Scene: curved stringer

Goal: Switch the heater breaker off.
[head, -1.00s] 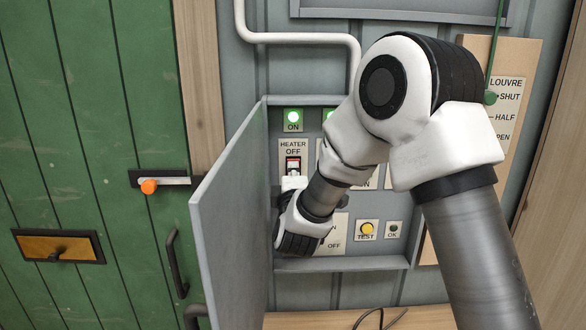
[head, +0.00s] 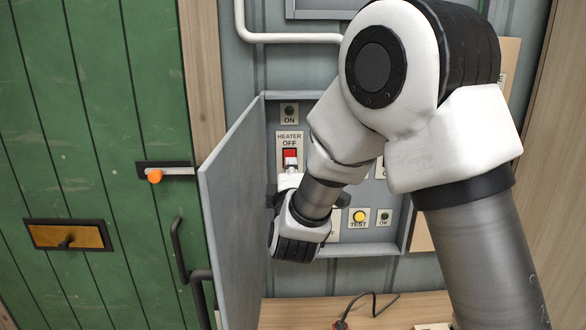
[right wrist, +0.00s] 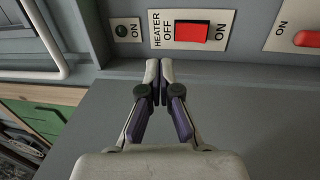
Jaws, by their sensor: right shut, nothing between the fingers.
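The heater breaker (head: 290,158) sits in the grey wall box, with its red face showing under the OFF label. In the right wrist view its red rocker (right wrist: 191,31) lies between OFF and ON. The ON lamp (head: 289,113) above it is dark; it is also unlit in the right wrist view (right wrist: 121,31). My right gripper (head: 289,182) is just below the breaker in the head view, partly hidden by my wrist. In the right wrist view its fingertips (right wrist: 159,68) are together and empty, apart from the red rocker. My left gripper is not in view.
The box's grey door (head: 235,210) stands open to the left of my wrist. A second breaker with a red handle (right wrist: 308,39) is beside the heater one. A yellow TEST button (head: 359,216) sits lower in the box. The green door (head: 90,140) is at left.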

